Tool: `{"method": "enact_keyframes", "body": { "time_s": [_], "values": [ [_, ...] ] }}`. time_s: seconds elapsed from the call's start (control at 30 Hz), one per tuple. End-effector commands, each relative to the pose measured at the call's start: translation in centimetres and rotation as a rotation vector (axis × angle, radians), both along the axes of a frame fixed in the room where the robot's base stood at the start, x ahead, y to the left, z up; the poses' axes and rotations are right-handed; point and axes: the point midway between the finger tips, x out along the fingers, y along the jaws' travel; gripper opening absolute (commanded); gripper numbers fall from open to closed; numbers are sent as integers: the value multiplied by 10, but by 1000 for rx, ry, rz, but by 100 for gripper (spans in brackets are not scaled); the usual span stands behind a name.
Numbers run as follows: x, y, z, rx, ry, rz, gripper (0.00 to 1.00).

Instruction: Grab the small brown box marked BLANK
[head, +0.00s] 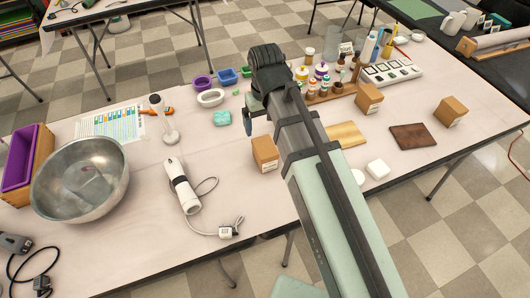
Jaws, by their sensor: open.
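Three small brown boxes stand on the table, each with a small white label too small to read, so I cannot tell which is marked BLANK. One brown box (264,154) is just left of my arm, partly close behind its edge. A second brown box (369,99) stands right of my arm, by the bottle rack. A third brown box (451,111) stands farther right, near the table's right end. My gripper (249,112) is at the far end of my arm, above the table's middle, beyond the first box. It is open; its fingertips show only partly.
A metal bowl (81,180), a white corded tool (182,186) and a teal block (222,118) lie to the left. Small bottles (320,71) crowd the back. A dark brown slab (413,137) and white soap (378,169) lie right of my arm. Some table between is bare.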

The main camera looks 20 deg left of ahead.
Motion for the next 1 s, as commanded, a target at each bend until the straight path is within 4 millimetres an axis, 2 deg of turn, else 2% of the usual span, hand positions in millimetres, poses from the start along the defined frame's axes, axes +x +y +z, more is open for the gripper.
{"method": "enact_keyframes", "body": {
  "time_s": [0.1,0.4,0.77,1.0],
  "values": [
    [-1,-1,-17,-1,1,0,96],
    [0,0,-52,-1,1,0,96],
    [0,0,-65,0,0,0,96],
    [1,1,-85,-1,1,0,96]
  ]
}}
